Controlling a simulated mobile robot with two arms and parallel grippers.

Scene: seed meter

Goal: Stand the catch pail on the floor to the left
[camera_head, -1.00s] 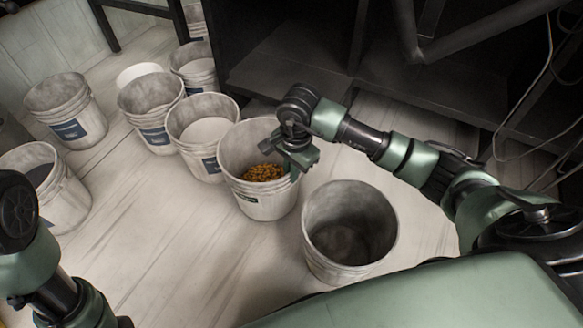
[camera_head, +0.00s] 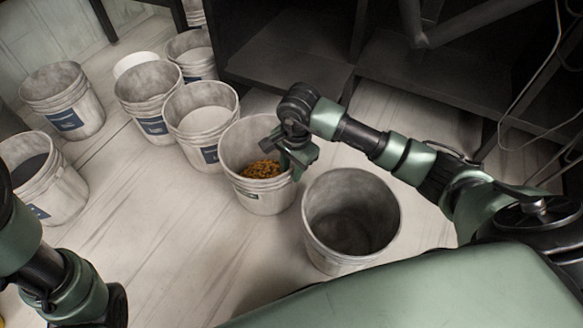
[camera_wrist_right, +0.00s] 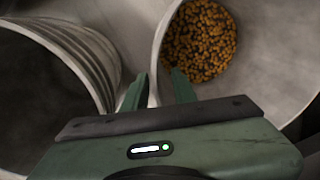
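The catch pail (camera_head: 270,199), which I take to be the pale pail with orange-brown grains in it, is near the middle of the head view. It looks upright; I cannot tell whether its base touches the floor. My right gripper (camera_head: 297,166) is at its right rim. The grains (camera_wrist_right: 200,41) show clearly there. Of my left arm only links show at the lower left; its gripper is not visible.
An empty pail (camera_head: 318,244) stands close to the right of the catch pail. A pail of pale contents (camera_head: 188,148) is close behind on the left, with several more beyond. A dark-filled pail (camera_head: 62,196) stands left. Bare floor (camera_head: 150,225) lies between. A dark frame is behind.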

